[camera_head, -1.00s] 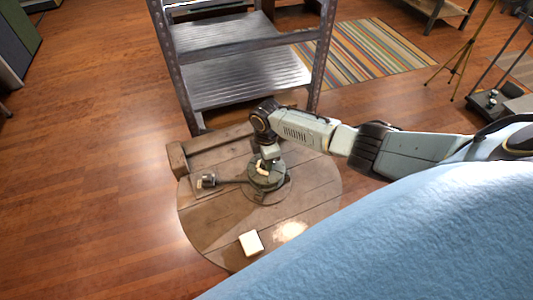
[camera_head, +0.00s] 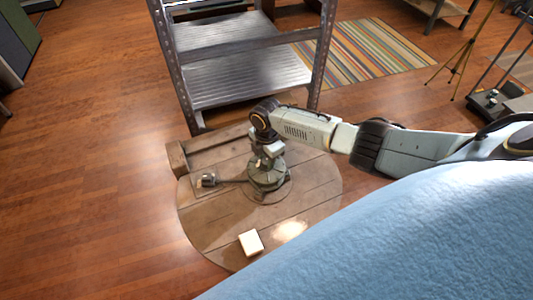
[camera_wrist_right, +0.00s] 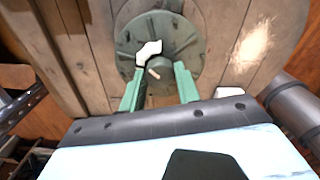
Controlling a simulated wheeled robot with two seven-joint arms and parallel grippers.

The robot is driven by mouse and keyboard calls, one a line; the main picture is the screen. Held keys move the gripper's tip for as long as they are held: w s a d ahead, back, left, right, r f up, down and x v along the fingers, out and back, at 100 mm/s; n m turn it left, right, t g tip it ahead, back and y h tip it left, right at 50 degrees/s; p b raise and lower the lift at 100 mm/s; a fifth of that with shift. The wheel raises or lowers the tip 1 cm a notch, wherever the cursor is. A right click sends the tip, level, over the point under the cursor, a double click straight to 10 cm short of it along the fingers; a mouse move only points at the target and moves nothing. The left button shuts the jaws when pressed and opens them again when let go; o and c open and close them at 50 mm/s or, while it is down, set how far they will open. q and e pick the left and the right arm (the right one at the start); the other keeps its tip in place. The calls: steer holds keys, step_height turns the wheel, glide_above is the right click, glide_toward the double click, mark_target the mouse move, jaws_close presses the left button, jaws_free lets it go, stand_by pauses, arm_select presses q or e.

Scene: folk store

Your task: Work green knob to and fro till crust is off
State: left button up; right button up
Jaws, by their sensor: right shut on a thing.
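The green knob (camera_head: 266,178) is a round, bolted-looking green fitting on a round wooden tabletop. In the right wrist view the green knob (camera_wrist_right: 183,42) fills the top middle. A white piece of crust (camera_wrist_right: 149,50) lies across its face, with a small tan bit (camera_wrist_right: 153,73) below it. My right gripper (camera_head: 268,158) reaches down over the knob from above. In the right wrist view its green fingers (camera_wrist_right: 158,88) stand apart, one on each side of the knob's near part, shut on it. The exact contact is hidden. My left gripper is out of view.
A metal step rack (camera_head: 245,77) stands close behind. The front left tabletop is clear.

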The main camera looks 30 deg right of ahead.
mark_target(266, 160)
steer(key=o, duration=1)
step_height(266, 160, up, 14)
steer(key=shift+f+p, duration=0.25)
steer(key=shift+p, duration=0.5)
